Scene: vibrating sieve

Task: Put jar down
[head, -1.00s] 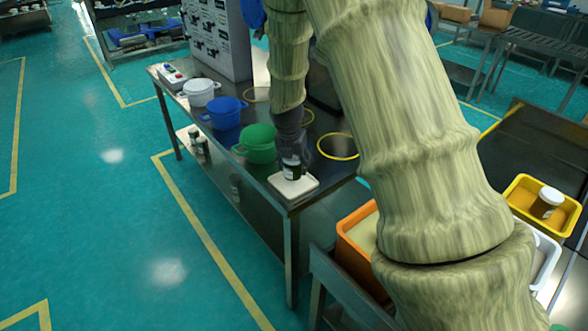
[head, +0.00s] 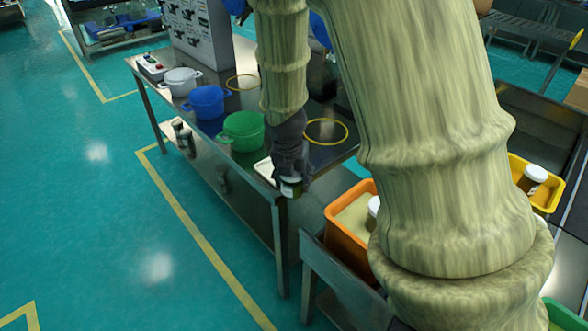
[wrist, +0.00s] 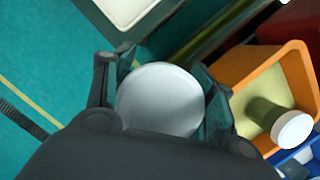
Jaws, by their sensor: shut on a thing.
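My gripper (head: 290,178) is shut on a jar with a white lid (wrist: 160,98). The wrist view shows the lid between the two fingers. In the head view the held jar (head: 291,187) hangs upright at the table's near corner, in front of the white tray (head: 264,169). In the wrist view the tray (wrist: 122,10) lies beyond the jar, at the top. My gripper hides part of the tray in the head view.
An orange bin (head: 345,239) holds another white-lidded jar (wrist: 292,129). A yellow bin (head: 549,195) with a jar (head: 533,179) stands at the right.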

